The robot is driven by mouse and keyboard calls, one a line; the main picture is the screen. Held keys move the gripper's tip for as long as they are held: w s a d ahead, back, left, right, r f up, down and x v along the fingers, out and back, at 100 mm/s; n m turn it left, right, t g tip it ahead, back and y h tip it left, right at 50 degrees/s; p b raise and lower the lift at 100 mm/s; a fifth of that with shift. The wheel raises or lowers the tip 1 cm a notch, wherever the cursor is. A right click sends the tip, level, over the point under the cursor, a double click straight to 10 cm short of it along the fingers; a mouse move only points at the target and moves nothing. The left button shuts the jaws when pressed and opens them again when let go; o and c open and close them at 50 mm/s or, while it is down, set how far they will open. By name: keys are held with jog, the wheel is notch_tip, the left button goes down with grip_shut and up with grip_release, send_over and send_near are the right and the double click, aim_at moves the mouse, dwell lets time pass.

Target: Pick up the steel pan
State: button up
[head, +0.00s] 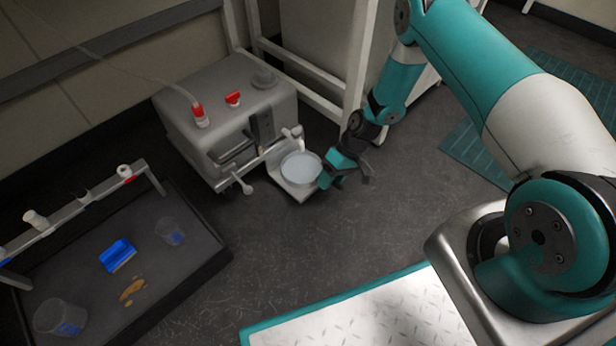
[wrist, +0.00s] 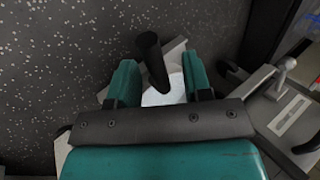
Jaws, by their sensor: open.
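The steel pan (head: 300,167) shows in the head view as a round, pale disc on the small plate at the front of the grey machine. My gripper (head: 338,176) is low, just right of the pan. In the wrist view my gripper (wrist: 160,75) is open, with one teal finger on each side. A dark, rod-like handle (wrist: 150,58) lies between the fingers, with a pale patch of the pan (wrist: 167,88) behind it. I see no clear contact between the fingers and the handle. Most of the pan is hidden by the gripper in the wrist view.
The grey machine (head: 225,115) with red caps stands behind the pan. A white frame leg (head: 356,60) rises behind my arm. A dark tray (head: 205,262) at left holds beakers, a blue block (head: 117,255) and a tan spill. The floor in front of the pan is clear.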

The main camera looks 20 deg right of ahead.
jog(key=b+x, duration=0.1)
jog(key=x, duration=0.1)
jog(key=shift+a+f, duration=0.15)
jog(key=shift+f, duration=0.15)
jog(key=shift+r, duration=0.1)
grip_shut()
jog(key=shift+r, duration=0.1)
